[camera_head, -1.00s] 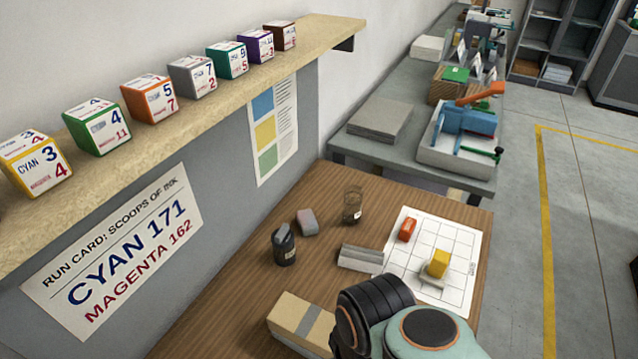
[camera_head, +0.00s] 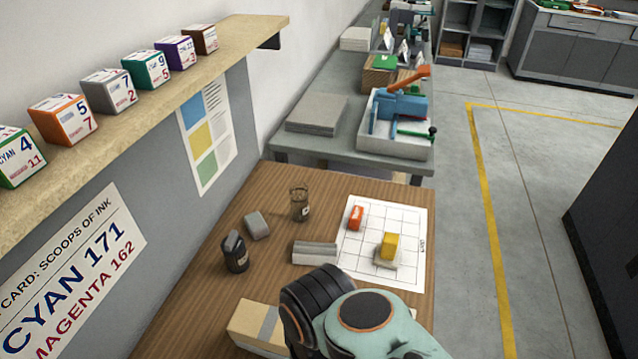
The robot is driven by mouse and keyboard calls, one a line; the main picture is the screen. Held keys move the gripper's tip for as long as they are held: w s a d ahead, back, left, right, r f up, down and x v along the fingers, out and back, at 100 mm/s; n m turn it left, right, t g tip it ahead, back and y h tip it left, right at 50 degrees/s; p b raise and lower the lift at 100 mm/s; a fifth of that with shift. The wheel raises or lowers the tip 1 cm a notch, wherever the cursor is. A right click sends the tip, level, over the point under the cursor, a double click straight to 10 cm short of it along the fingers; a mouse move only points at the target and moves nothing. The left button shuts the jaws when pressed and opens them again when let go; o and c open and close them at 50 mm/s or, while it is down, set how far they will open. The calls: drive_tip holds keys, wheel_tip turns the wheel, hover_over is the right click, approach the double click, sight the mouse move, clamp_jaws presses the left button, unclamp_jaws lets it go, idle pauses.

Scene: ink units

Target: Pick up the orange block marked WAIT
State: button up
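A small orange block (camera_head: 355,217) lies on the upper left part of a white gridded sheet (camera_head: 408,222) on the wooden table. Any marking on it is too small to read. A yellow block (camera_head: 389,244) sits on a small pale base on the same sheet. My teal and black arm shows at the bottom middle, in front of the sheet's near side. My gripper is not in view, and nothing visible touches the orange block.
Near the sheet on the table (camera_head: 262,205) are a metal bar (camera_head: 315,252), a glass jar (camera_head: 299,205), a grey block (camera_head: 257,225), a dark bottle (camera_head: 235,252) and a tan box (camera_head: 257,325). Above left, a shelf (camera_head: 150,120) holds labelled cubes, including an orange one (camera_head: 63,119).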

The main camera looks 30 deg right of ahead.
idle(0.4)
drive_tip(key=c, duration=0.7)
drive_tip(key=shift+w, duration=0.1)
